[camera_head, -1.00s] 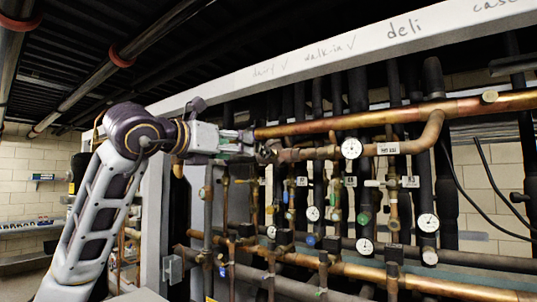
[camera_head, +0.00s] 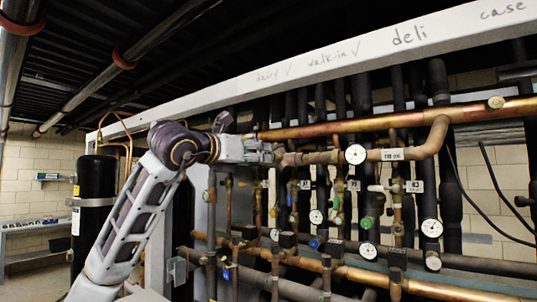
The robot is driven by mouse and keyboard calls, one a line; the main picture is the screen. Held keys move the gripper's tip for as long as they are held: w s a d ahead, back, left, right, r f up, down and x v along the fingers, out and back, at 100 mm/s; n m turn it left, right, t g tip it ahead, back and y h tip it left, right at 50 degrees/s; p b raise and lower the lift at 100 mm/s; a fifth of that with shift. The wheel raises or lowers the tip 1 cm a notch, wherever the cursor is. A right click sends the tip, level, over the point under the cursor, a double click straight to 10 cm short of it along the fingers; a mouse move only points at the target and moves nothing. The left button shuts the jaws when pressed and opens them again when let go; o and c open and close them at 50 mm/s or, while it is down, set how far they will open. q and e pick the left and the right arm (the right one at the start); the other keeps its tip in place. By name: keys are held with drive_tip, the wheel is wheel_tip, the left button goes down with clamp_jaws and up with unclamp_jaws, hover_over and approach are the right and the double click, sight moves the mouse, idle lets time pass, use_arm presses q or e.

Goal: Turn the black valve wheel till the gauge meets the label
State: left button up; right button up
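My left gripper (camera_head: 270,152) is at the left end of a short copper pipe in the head view, where the valve sits. The black valve wheel is not clearly visible there; the gripper seems to cover it. The fingers are too small to tell whether they are open or shut on it. A round white gauge (camera_head: 355,154) is on this pipe, right of the gripper. Its needle is too small to read. My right gripper is not in view.
A long copper pipe (camera_head: 330,128) runs just above the gripper. Smaller valves, tags and gauges (camera_head: 431,228) crowd the rack below. A white beam (camera_head: 330,65) with handwriting crosses above. A black tank (camera_head: 93,210) stands at the left, behind my arm.

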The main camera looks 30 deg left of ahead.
use_arm(q)
drive_tip(key=w, duration=0.2)
drive_tip(key=w+p, duration=0.1)
drive_tip(key=w, duration=0.1)
drive_tip(key=w+d+p, duration=0.1)
drive_tip(key=w, duration=0.2)
drive_tip(key=shift+w, duration=0.1)
drive_tip(key=c, duration=1)
drive_tip(key=shift+c, duration=0.2)
